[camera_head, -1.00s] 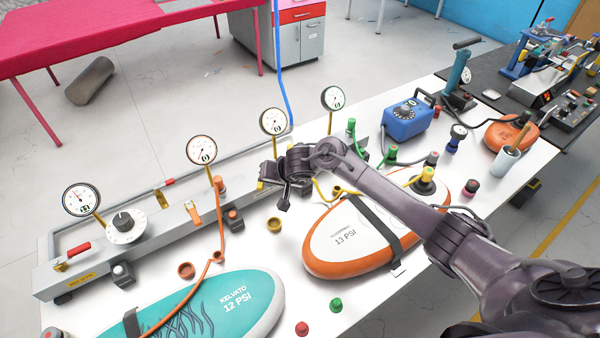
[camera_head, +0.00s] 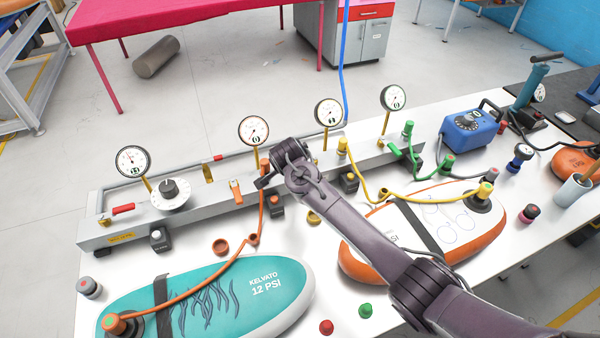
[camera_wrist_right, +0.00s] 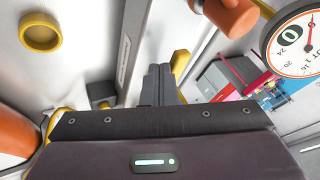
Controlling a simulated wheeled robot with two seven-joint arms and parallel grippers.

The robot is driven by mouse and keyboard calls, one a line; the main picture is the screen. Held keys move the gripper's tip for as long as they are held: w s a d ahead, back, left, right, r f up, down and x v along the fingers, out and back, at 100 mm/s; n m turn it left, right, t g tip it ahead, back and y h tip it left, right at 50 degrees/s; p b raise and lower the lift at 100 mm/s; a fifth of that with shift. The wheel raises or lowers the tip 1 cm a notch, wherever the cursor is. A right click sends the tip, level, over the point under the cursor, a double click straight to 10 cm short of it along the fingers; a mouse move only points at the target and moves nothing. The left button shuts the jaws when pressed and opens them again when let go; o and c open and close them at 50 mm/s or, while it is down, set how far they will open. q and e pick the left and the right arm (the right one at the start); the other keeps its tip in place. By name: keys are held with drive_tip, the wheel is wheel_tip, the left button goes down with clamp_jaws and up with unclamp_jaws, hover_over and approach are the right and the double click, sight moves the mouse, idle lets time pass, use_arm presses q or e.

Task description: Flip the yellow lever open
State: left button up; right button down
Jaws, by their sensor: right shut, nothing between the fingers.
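My right gripper (camera_head: 264,182) is over the grey manifold rail (camera_head: 210,200), between the second and third gauges from the left. In the right wrist view its dark fingers (camera_wrist_right: 160,85) are together, with nothing between them. A yellow piece (camera_wrist_right: 181,66) shows beside the fingertips there. I cannot tell whether it is the yellow lever or a gauge stem, or whether it touches the fingers. In the head view the yellow lever is not clearly visible, and my gripper and wrist cover that part of the rail. A yellow hose fitting (camera_head: 342,147) stands right of my wrist. My left gripper is not in view.
An orange lever (camera_head: 236,191) and a red lever (camera_head: 123,209) lie left along the rail. Upright gauges (camera_head: 254,130) stand behind it. An orange hose (camera_head: 259,215) runs close to my gripper. A teal board (camera_head: 215,300) and an orange-rimmed board (camera_head: 365,262) lie in front.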

drive_tip(key=shift+w+a, duration=0.25)
drive_tip(key=shift+w, duration=0.05)
drive_tip(key=shift+r, duration=0.25)
idle(0.4)
